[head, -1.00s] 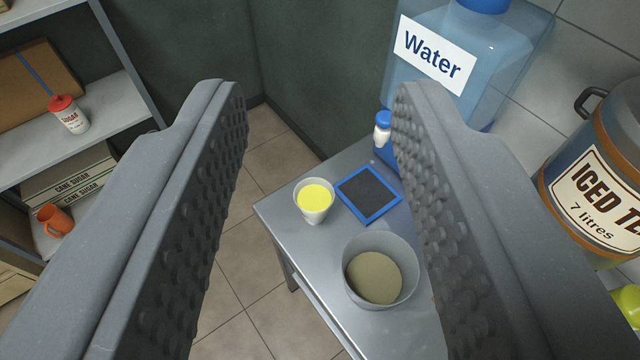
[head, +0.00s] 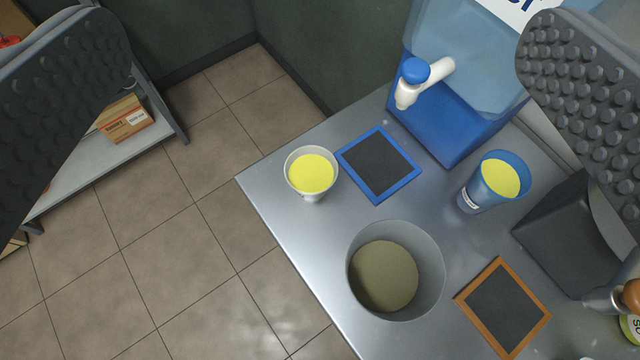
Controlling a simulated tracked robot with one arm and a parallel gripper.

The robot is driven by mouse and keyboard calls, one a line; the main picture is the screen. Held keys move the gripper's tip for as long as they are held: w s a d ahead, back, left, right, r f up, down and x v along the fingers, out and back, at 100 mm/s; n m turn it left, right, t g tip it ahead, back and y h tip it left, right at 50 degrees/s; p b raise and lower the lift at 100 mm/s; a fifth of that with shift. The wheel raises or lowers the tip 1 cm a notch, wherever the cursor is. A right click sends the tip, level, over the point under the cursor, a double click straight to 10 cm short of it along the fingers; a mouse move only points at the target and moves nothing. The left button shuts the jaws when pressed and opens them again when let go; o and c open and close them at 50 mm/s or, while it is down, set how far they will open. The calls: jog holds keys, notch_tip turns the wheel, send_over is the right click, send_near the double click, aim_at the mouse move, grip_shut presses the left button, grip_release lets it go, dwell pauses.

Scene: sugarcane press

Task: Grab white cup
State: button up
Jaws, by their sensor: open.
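The white cup (head: 311,173), filled with yellow liquid, stands upright near the far left corner of the metal table (head: 300,236). My gripper (head: 325,75) is open and empty, its two dark studded fingers spread wide at the left and right of the picture. The cup is seen between the fingers and apart from both of them.
A blue-framed mat (head: 379,165) lies right of the cup, by the blue water dispenser (head: 450,110). A grey pot (head: 428,262) stands in front. A blue cup (head: 494,180) and an orange-framed mat (head: 503,307) are further right. Floor shows left of the table.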

jog(key=w+f+g, duration=0.1)
jog(key=w+f, duration=0.2)
jog(key=f, duration=0.7)
jog(key=w+f+g, duration=0.1)
jog(key=w+f, duration=0.2)
jog(key=f, duration=0.7)
jog(key=b, duration=0.1)
send_near(311, 157)
jog(key=w, duration=0.1)
jog(key=shift+y, duration=0.3)
jog(key=shift+b+x, duration=0.85)
jog(key=shift+x, duration=1.9)
jog(key=shift+s+d, duration=0.1)
jog(key=shift+d, duration=0.1)
jog(key=c, duration=1.2)
